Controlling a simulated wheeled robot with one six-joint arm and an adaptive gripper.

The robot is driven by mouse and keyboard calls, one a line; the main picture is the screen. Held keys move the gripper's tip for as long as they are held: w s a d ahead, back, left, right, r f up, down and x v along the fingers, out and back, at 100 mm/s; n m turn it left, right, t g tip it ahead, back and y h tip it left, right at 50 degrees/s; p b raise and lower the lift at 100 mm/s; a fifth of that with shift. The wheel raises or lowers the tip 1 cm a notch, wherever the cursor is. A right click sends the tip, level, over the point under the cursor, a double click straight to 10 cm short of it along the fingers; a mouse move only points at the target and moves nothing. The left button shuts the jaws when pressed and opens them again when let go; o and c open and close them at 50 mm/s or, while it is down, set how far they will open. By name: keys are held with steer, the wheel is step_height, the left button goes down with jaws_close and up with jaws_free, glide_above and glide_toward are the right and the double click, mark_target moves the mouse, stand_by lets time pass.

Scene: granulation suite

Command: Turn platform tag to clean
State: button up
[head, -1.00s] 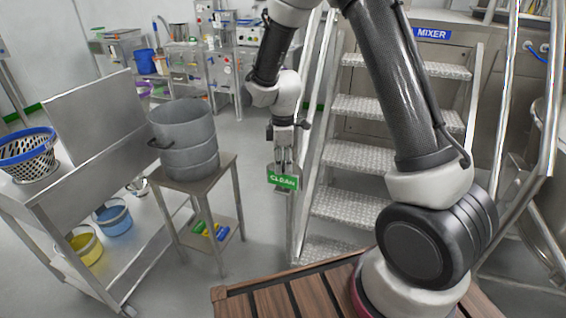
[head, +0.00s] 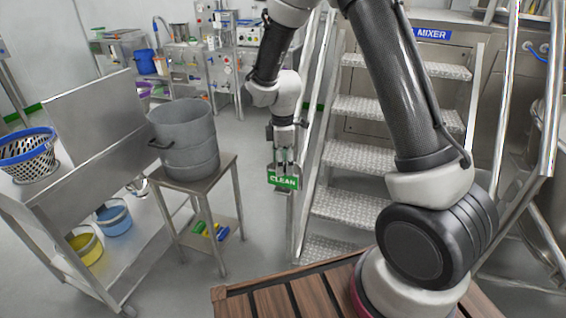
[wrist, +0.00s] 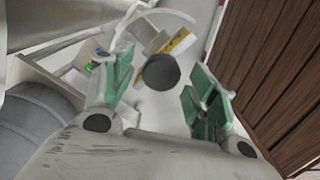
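The platform tag (head: 283,181) is a small green plate reading CLEAN in the head view, with the word facing that camera. It hangs beside the metal stair rail. My gripper (head: 284,160) points down just above the tag, its fingers apart. In the wrist view my gripper (wrist: 161,92) is open, with green pads on both fingers and a gap between them. A dark round end (wrist: 162,72) and a yellow-and-white piece (wrist: 178,43) show in or beyond that gap. I cannot tell whether the fingers touch the tag.
Metal stairs (head: 357,157) with rails stand close right of my gripper. A small table (head: 228,166) with a grey pot (head: 185,140) stands to its left. A steel cart (head: 100,165) with a blue-rimmed basket (head: 28,155) is farther left. A wooden deck (head: 265,300) lies in front.

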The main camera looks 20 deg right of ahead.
steer(key=shift+r, duration=0.1)
step_height(320, 180, up, 12)
stand_by(0.5)
steer(key=s+d+r+m+t, duration=0.1)
steer(key=s+d+r+m, duration=0.3)
steer(key=s, duration=0.5)
steer(key=s+d+r+m+t, duration=0.2)
steer(key=s+d+r+m, duration=0.3)
steer(key=s, duration=0.4)
steer(key=s+d+r+m+t, duration=0.1)
steer(key=s+d+r+m, duration=0.3)
steer(key=s+d+m, duration=0.2)
steer(key=s+m, duration=0.1)
steer(key=s, duration=0.1)
steer(key=shift+s+r, duration=0.4)
